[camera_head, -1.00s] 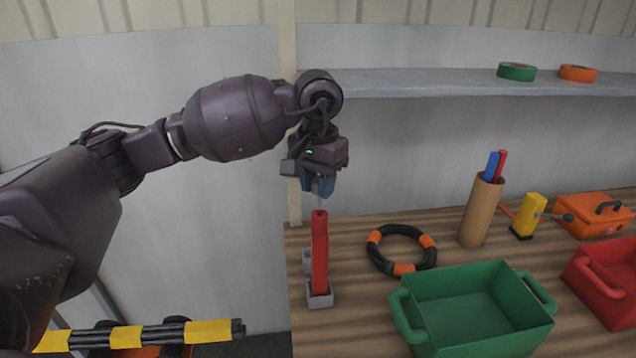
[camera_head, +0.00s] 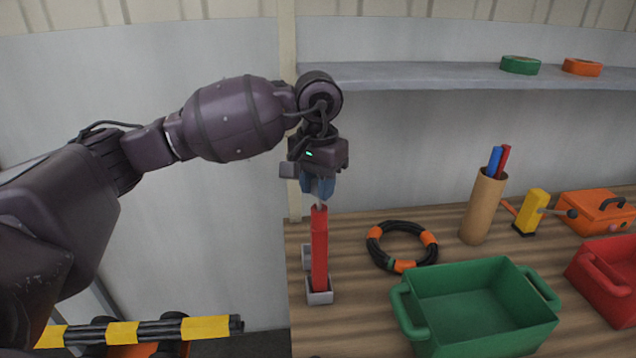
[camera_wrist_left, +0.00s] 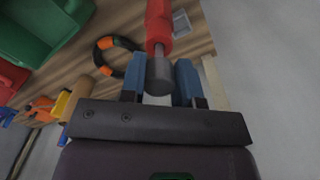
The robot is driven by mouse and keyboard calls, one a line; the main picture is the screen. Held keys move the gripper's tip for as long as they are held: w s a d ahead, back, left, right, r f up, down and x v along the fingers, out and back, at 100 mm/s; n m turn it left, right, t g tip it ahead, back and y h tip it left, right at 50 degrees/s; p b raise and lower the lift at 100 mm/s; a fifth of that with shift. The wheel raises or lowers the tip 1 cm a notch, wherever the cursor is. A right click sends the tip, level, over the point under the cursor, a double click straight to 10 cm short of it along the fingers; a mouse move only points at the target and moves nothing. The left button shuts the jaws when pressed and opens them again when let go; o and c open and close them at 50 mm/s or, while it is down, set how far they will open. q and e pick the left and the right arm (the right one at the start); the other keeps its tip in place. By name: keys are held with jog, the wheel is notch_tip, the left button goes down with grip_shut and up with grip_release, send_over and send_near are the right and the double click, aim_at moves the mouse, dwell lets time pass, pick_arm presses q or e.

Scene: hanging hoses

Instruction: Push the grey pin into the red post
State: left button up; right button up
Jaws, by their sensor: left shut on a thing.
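The red post (camera_head: 319,250) stands upright in a grey base at the left end of the wooden bench. My left gripper (camera_head: 318,190) is directly above it, pointing down. Its blue fingers are shut on the grey pin, and a short grey length of it (camera_head: 319,206) shows between the fingers and the post top. In the left wrist view the grey pin (camera_wrist_left: 160,75) lies between the blue fingers of the gripper (camera_wrist_left: 160,84), in line with the red post (camera_wrist_left: 158,25). Its far end meets the post top; how deep it sits I cannot tell. My right gripper is not in view.
A black and orange hose ring (camera_head: 401,246) lies right of the post. A green crate (camera_head: 480,330), a red crate (camera_head: 610,280), a cardboard tube (camera_head: 482,210) and an orange toolbox (camera_head: 596,212) stand further right. A grey shelf (camera_head: 430,78) runs above the bench.

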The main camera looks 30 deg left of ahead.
pick_arm(q)
jog(key=shift+f+b, duration=0.45)
jog(key=shift+f, duration=0.3)
jog(key=shift+f, duration=0.15)
jog(key=shift+f+b, duration=0.4)
jog(key=shift+f, duration=0.2)
jog(key=shift+f+b, duration=0.2)
jog(key=shift+b, duration=0.1)
jog(key=o, duration=1)
jog(key=shift+c, duration=0.2)
